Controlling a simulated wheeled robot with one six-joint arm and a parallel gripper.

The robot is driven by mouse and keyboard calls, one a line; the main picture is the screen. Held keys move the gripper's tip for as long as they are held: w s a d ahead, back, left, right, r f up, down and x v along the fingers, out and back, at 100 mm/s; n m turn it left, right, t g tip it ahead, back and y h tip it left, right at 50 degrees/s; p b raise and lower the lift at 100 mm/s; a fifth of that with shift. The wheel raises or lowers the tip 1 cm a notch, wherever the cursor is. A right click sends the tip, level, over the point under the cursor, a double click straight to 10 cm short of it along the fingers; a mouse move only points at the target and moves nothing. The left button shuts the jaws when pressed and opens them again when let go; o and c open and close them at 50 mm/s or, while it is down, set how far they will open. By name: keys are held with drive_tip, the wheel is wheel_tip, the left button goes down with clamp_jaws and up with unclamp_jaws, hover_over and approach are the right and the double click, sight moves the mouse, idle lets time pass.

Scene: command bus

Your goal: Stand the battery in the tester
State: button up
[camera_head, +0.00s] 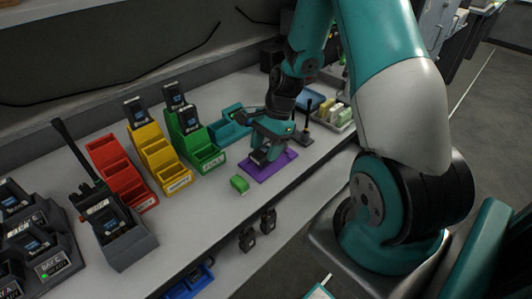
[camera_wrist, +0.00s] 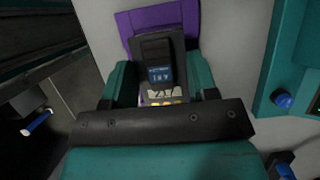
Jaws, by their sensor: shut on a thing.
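The gripper is shut on this battery. I cannot tell whether the battery touches the mat. I cannot clearly single out the tester. A teal unit with a blue knob (camera_wrist: 284,101) stands right of the gripper in the wrist view.
A small green block (camera_head: 239,184) lies near the front edge. A radio in a dark cradle (camera_head: 127,245) stands at left. A tray (camera_head: 340,117) is at back right.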

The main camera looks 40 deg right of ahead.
drive_tip(key=shift+f+p, duration=0.4)
drive_tip(key=shift+f, duration=0.75)
drive_tip(key=shift+f, duration=0.1)
drive_tip(key=shift+f, duration=0.1)
drive_tip(key=o, duration=1)
drive_tip(key=shift+c, duration=0.2)
drive_tip(key=shift+f+b, duration=0.1)
drive_tip(key=shift+b, duration=0.25)
